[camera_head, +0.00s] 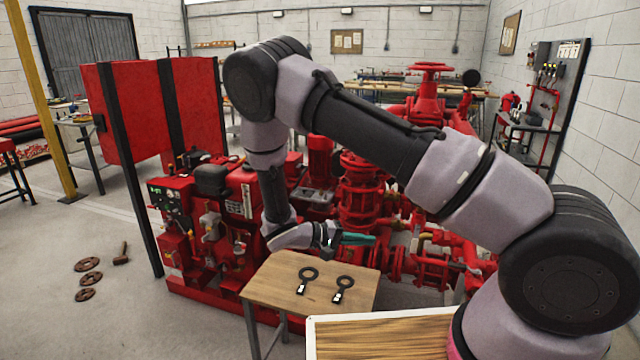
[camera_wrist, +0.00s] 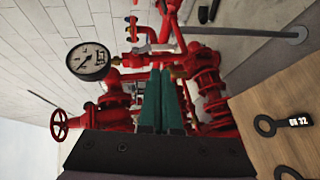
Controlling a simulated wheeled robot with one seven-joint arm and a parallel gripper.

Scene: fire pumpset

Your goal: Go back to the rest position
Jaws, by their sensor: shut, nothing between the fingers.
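My gripper (camera_head: 358,239) is shut and empty, with its teal fingers pointing right above the back edge of the small wooden table. The closed fingers also show in the wrist view (camera_wrist: 161,100), pointing toward the red pump pipework (camera_wrist: 205,85). My arm reaches across the head view from the lower right, bent at a high elbow on the left. It hides part of the red pumpset (camera_head: 360,190) behind it.
Two dark ring-shaped tags, one on the left (camera_head: 308,275) and one on the right (camera_head: 343,284), lie on the small wooden table (camera_head: 270,285). A pressure gauge (camera_wrist: 88,61) stands near the pipework. Rusty discs (camera_head: 87,279) and a hammer (camera_head: 122,253) lie on the left floor, otherwise open.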

